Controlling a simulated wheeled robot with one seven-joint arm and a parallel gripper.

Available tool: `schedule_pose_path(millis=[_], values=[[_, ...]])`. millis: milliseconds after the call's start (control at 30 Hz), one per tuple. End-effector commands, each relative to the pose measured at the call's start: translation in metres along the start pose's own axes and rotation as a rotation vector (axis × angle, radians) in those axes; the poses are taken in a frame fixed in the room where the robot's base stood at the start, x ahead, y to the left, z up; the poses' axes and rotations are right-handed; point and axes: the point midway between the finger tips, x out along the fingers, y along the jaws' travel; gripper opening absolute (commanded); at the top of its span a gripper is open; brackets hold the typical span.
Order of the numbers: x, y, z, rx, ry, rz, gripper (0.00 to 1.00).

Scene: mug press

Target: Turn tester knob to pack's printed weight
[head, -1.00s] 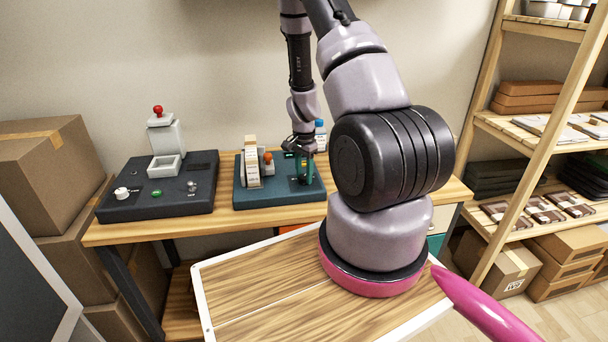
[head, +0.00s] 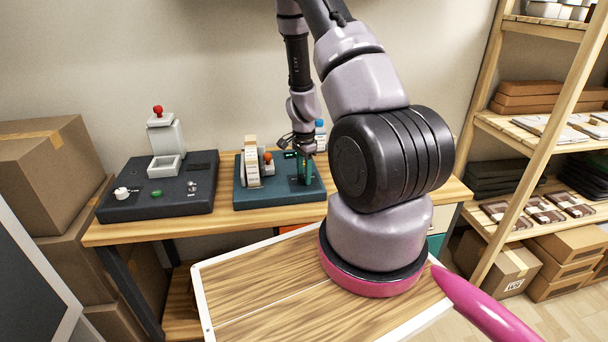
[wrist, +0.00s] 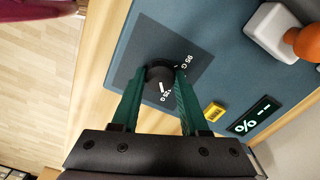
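The tester (head: 250,198) is a teal-blue box on the wooden bench, seen in the head view and from close above in the wrist view (wrist: 215,30). Its black round knob (wrist: 160,78) has a white pointer line and sits on a dark plate. White weight marks are printed beside it; one reads 95 G, another is partly hidden by the knob and finger. My gripper (wrist: 161,76) has its green fingers on both sides of the knob, apparently pressed against it. A lit display (wrist: 250,114) shows dashes and a percent sign. I cannot make out a pack's printed weight.
A white part with an orange ball (wrist: 306,42) stands on the tester, apart from my fingers. A dark press unit (head: 150,198) with a red-topped lever stands to the left on the bench. Shelves (head: 535,140) with packs and boxes stand at the right.

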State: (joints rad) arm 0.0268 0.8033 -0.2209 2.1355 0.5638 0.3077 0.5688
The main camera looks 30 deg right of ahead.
Motion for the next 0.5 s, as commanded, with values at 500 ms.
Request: schedule_pose_path(millis=[500], values=[[-0.0088,-0.001,0.0003,-0.001,0.0,-0.002,0.74]])
